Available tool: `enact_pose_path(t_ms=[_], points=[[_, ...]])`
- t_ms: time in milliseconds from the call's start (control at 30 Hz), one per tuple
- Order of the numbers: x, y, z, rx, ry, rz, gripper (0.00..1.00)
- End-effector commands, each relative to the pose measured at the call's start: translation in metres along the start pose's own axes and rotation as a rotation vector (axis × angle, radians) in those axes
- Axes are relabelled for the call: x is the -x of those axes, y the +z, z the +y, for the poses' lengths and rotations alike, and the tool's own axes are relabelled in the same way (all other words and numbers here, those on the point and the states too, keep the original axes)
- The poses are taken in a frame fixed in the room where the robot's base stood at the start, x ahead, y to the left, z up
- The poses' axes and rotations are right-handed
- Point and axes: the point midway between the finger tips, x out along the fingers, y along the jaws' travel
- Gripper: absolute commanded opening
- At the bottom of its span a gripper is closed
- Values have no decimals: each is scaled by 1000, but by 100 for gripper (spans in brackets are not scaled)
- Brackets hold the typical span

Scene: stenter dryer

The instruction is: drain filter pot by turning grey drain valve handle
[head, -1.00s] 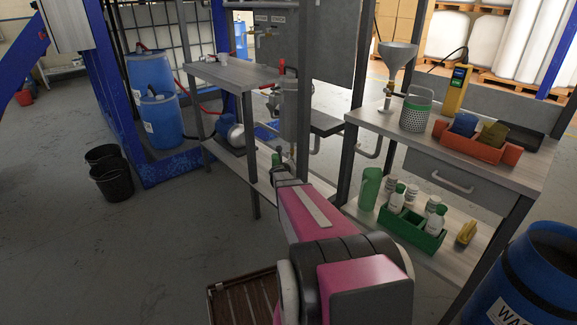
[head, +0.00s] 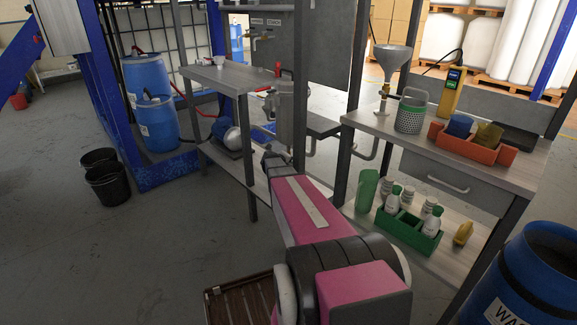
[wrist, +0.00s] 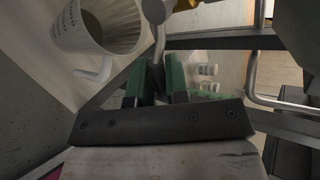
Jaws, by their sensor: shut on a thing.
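My gripper (wrist: 158,82) has green fingers, closed around a slim grey bar. This bar, the grey drain valve handle (wrist: 159,42), runs up from between the fingers in the wrist view. The handle's angle and any flow from the pot cannot be made out.
A white vessel with dark markings (wrist: 85,28) is close to my fingers at the upper left of the wrist view. The right bench (head: 380,122) carries a funnel and a perforated basket, with bottles below. Black buckets (head: 108,185) stand on open floor at left.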

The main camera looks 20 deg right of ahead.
Motion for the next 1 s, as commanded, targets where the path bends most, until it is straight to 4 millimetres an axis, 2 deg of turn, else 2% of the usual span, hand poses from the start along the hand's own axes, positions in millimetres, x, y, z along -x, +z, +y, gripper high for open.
enact_pose_path(t_ms=[300, 767, 800, 833, 867, 1000], points=[[3, 0, -4, 75, 7, 52, 0], [3, 0, -4, 85, 8, 58, 0], [3, 0, -4, 85, 8, 58, 25], [3, 0, -4, 85, 8, 58, 34], [3, 0, -4, 85, 8, 58, 39], [3, 0, -4, 84, 7, 57, 39]])
